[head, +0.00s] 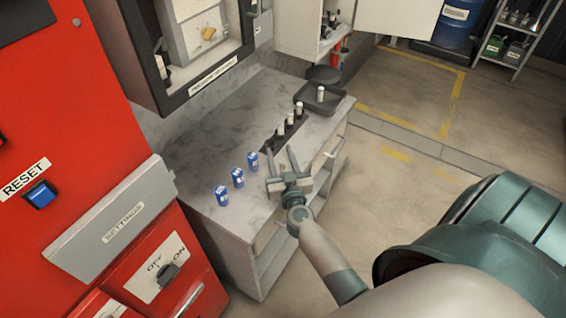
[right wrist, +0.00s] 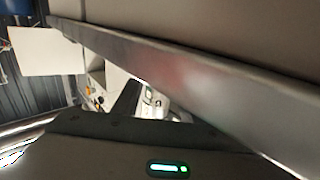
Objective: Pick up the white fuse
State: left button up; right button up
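A white fuse (head: 320,93) stands in a black tray (head: 332,106) at the back right end of the marble counter. Several similar white fuses (head: 290,118) stand in a row on a dark holder strip (head: 268,146) on the counter. My right gripper (head: 280,152) is open, with its two fingers spread and nothing seen between them. It is over the counter's front edge, nearer than the row and right of the blue boxes. In the right wrist view, a dark finger (right wrist: 126,101) shows and no fuse can be clearly made out. My left gripper is not in view.
Three blue-and-white boxes (head: 238,178) stand on the counter (head: 215,150) left of my right gripper. A red cabinet (head: 80,90) fills the left side. An open wall box (head: 200,40) hangs above the counter. The floor (head: 400,140) to the right is clear.

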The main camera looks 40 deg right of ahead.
jog(key=shift+c, duration=0.3)
grip_shut()
jog(key=shift+r, duration=0.15)
jog(key=shift+r+p, duration=0.55)
jog(key=shift+p, duration=0.05)
notch_tip(320, 180, up, 3)
jog(key=p, duration=0.2)
jog(key=shift+r+p, duration=0.15)
jog(key=shift+p, duration=0.25)
jog(key=s+d+r+p, duration=0.1)
jog(key=d+r+p, duration=0.3)
jog(key=d, duration=0.7)
jog(key=shift+s+d+r, duration=0.3)
jog(key=shift+d+r, duration=0.05)
jog(key=shift+r, duration=0.8)
